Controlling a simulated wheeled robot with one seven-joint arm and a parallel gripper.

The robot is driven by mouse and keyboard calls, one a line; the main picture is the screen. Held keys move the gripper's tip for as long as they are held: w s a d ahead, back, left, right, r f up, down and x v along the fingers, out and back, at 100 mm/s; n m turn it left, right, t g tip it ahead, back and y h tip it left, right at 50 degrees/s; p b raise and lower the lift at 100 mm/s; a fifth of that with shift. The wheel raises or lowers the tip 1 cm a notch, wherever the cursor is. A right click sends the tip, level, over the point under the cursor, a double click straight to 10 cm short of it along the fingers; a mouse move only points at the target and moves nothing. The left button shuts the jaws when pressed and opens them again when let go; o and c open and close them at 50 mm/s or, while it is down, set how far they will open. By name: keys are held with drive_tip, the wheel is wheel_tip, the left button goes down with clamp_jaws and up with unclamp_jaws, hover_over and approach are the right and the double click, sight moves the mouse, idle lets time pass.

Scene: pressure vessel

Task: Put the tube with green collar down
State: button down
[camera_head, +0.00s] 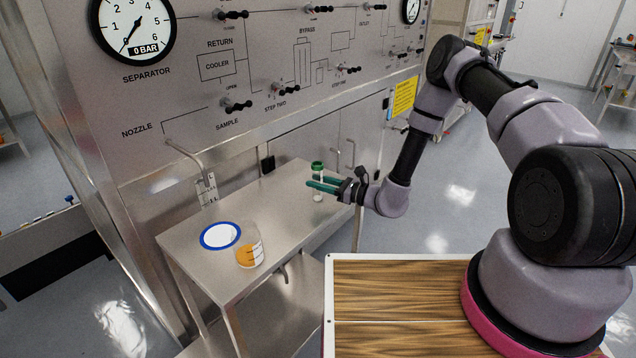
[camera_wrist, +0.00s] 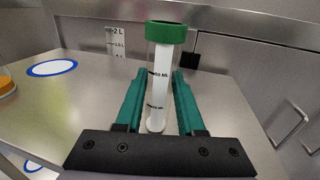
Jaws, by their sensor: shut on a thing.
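The tube with green collar (camera_head: 318,181) is a clear upright tube near the far right end of the steel shelf. In the wrist view the tube (camera_wrist: 157,85) stands between the two teal fingers, with its green collar above them and graduation marks on its side. My gripper (camera_head: 322,185) reaches in from the right and is shut on the tube; the fingers also show in the wrist view (camera_wrist: 158,100). The tube's lower end is close to the shelf top (camera_head: 285,205); I cannot tell whether it touches.
A beaker with orange liquid (camera_head: 249,254) and a blue-ringed white disc (camera_head: 220,235) are on the shelf's near left part. A bent nozzle pipe (camera_head: 188,155) and a level scale (camera_head: 206,190) are by the panel. The shelf between disc and tube is clear.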

drive_tip(key=shift+f, duration=0.15)
drive_tip(key=c, duration=0.5)
unclamp_jaws()
